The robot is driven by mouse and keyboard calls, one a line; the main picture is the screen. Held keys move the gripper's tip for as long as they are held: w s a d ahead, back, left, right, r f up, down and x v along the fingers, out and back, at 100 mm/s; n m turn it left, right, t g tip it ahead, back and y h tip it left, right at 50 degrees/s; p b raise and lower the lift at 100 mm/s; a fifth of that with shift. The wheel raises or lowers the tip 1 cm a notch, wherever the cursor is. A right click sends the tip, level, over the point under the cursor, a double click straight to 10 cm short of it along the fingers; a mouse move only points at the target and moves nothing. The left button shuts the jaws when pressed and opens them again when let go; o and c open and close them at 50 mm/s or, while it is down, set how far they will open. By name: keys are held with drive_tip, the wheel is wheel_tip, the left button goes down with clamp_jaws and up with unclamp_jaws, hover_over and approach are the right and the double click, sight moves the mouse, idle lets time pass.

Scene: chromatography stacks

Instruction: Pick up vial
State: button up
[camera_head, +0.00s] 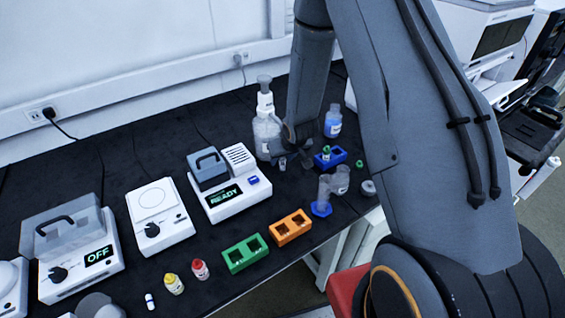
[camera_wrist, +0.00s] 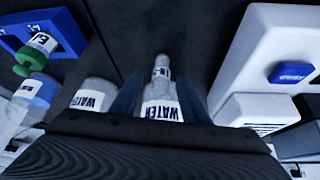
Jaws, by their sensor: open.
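A small clear vial (camera_head: 283,163) stands on the black bench, just below my gripper (camera_head: 296,143) in the head view. In the wrist view my gripper (camera_wrist: 157,98) is open, with dark blue fingers pointing down either side of a narrow, pale labelled shape (camera_wrist: 162,69). A wider piece labelled WATER (camera_wrist: 162,110) shows nearer, between the fingers. I cannot tell if these are one object or two. Another vial, with a green cap (camera_wrist: 36,54), is at the blue rack (camera_wrist: 68,30). My gripper body hides the lower part of the wrist view.
The READY device (camera_head: 236,200) stands close left of my gripper in the head view, and the large wash bottle (camera_head: 266,137) behind it. Green (camera_head: 245,254) and orange racks (camera_head: 290,228) lie in front.

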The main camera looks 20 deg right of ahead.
clamp_jaws()
drive_tip(key=shift+r, duration=0.2)
